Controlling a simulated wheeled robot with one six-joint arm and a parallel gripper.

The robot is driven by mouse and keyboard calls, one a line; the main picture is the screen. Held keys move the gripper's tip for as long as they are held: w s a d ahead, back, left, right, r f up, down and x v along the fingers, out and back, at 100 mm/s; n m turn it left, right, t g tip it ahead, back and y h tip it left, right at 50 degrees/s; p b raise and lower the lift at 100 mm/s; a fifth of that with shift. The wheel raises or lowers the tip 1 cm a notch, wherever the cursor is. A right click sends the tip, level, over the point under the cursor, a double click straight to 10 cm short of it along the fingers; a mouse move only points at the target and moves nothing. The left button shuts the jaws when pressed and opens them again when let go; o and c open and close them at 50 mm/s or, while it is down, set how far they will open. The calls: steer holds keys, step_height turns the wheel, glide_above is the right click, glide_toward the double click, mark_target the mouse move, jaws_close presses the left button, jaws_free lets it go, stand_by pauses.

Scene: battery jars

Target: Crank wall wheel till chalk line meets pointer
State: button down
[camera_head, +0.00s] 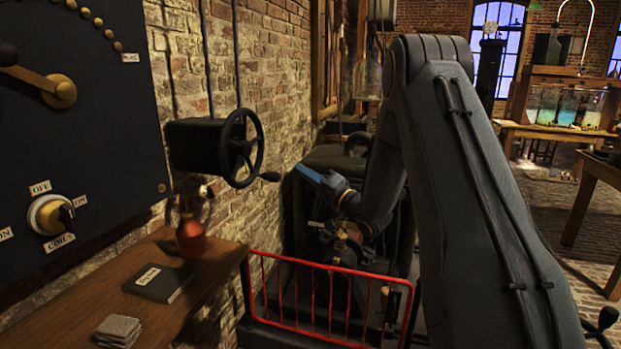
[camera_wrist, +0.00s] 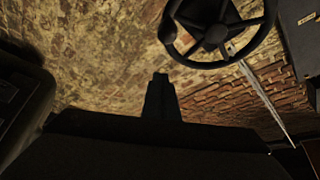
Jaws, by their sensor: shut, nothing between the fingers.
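The dark spoked wall wheel (camera_head: 241,147) is mounted on a black box (camera_head: 196,146) on the brick wall, with its crank handle (camera_head: 270,176) at the lower right. My gripper (camera_head: 309,174), with blue showing on its fingers, is just right of the handle in the head view and looks shut and empty. In the wrist view the wheel (camera_wrist: 218,35) is at the top right with its knob (camera_wrist: 168,30) on the left of the rim. The dark fingers (camera_wrist: 160,82) are below it, apart from the wheel. I cannot make out a chalk line or a pointer.
A red railing (camera_head: 325,300) stands below my arm, before dark machinery. A wooden bench (camera_head: 190,318) with a dark book (camera_head: 157,283) and a copper-coloured lamp (camera_head: 192,238) is at lower left. A dark switch panel (camera_head: 90,150) fills the left. Open floor shows at right.

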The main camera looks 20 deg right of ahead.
mark_target(277, 181)
steer(key=shift+w+a+f+p, duration=0.15)
steer(key=shift+w+a+p, duration=0.1)
steer(key=shift+a, duration=0.55)
steer(key=shift+w+a+f+p, duration=0.2)
steer(key=shift+w+a+p, duration=0.1)
steer(key=shift+a, duration=0.45)
steer(key=shift+w+a+f+p, duration=0.15)
steer(key=shift+w+a+p, duration=0.1)
steer(key=shift+a, duration=0.55)
steer(key=s+a+m+h+p, duration=0.1)
steer(key=p, duration=0.1)
steer(key=s+f+m+g+p, duration=0.1)
steer(key=m+p, duration=0.1)
steer(key=shift+s+a+h, duration=0.15)
steer(key=shift+a+h, duration=0.2)
steer(key=shift+h, duration=0.05)
steer(key=shift+s+a+f+m, duration=0.2)
steer(key=shift+s+f+m, duration=0.1)
steer(key=shift+m, duration=0.4)
